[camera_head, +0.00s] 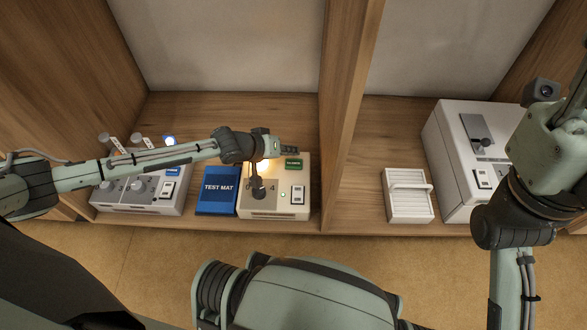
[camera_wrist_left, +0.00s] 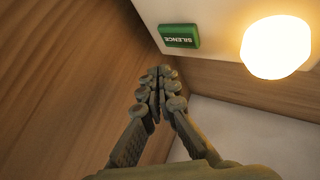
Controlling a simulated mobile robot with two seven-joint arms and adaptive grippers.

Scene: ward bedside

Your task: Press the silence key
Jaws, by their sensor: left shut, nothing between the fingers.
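The green silence key (camera_head: 294,163) is on the top of a cream device box (camera_head: 287,213), near its back right corner. In the left wrist view the green key (camera_wrist_left: 180,36) shows its white SILENCE lettering upside down. My left gripper (camera_head: 291,150) is shut and empty, just behind the key in the head view. In the left wrist view its closed fingertips (camera_wrist_left: 161,72) are close to the key, with a visible gap between them. My right arm is at the right edge; its fingers cannot be made out clearly.
A glowing lamp (camera_wrist_left: 276,47) stands on the box beside the key. A blue test mat (camera_head: 217,190) and a grey switch box (camera_head: 143,190) lie to the left. A wooden divider (camera_head: 340,120) rises to the right, with a white vented box (camera_head: 408,204) beyond it.

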